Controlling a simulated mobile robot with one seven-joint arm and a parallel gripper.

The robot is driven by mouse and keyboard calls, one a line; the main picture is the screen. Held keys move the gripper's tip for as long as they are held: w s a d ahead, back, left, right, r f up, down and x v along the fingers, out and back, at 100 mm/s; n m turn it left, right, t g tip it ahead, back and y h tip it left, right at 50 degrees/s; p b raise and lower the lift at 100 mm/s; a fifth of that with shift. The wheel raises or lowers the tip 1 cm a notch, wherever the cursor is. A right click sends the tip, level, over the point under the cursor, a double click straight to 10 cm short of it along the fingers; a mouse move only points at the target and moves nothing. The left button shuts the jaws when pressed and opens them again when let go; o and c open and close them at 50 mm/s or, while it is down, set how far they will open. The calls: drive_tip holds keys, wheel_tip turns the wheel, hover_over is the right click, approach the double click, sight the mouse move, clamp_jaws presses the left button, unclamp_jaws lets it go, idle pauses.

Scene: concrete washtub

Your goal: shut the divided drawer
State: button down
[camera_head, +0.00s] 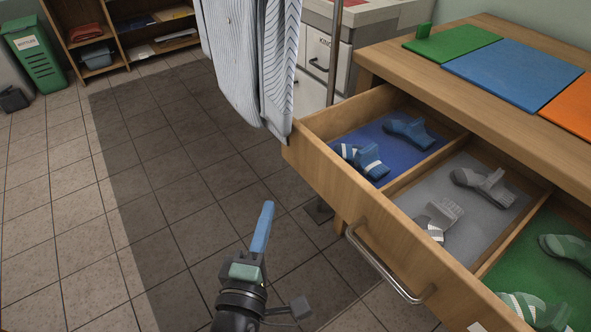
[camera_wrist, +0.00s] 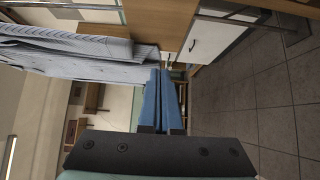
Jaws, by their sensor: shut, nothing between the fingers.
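The divided drawer (camera_head: 325,172) stands pulled out of a wooden table in the head view. The handle cannot be made out in the wrist view.
Striped cloth (camera_head: 246,60) hangs by the drawer's far left corner. Green, blue and orange mats (camera_head: 512,72) lie on the tabletop (camera_head: 480,32). A white cabinet (camera_head: 345,68) stands behind. A green bin (camera_head: 36,55) and shelf (camera_head: 128,38) are at the back left.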

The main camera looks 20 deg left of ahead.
drive_tip(key=b, duration=0.2)
approach(300, 158)
drive_tip(key=w+a, duration=0.3)
drive_tip(key=a, duration=0.1)
drive_tip(key=shift+w+d+p, duration=0.55)
drive_tip(key=shift+w+d, duration=0.55)
drive_tip(key=shift+w, duration=0.3)
